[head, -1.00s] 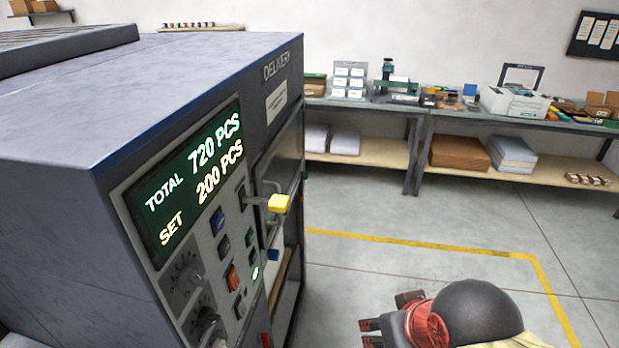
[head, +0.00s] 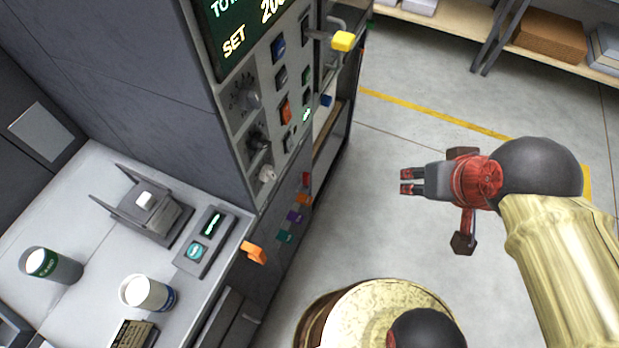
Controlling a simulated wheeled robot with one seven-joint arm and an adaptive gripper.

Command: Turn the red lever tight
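A small red piece (head: 305,180), possibly the red lever, sticks out low on the side of the grey machine (head: 150,80). It is too small to tell its shape or how far it is turned. Orange, purple and teal pieces (head: 285,237) sit in a row below it. My gripper (head: 406,181) is over the floor to the right of the machine, pointing left. Its two dark fingertips are apart with nothing between them. It is clear of the red piece and touches nothing.
A yellow-tipped handle (head: 343,41) and an orange handle (head: 253,252) jut out from the machine. A bench (head: 100,240) at left holds a white cup (head: 148,293) and a dark-green can (head: 50,265). Open floor (head: 400,130) with a yellow line lies right of the machine.

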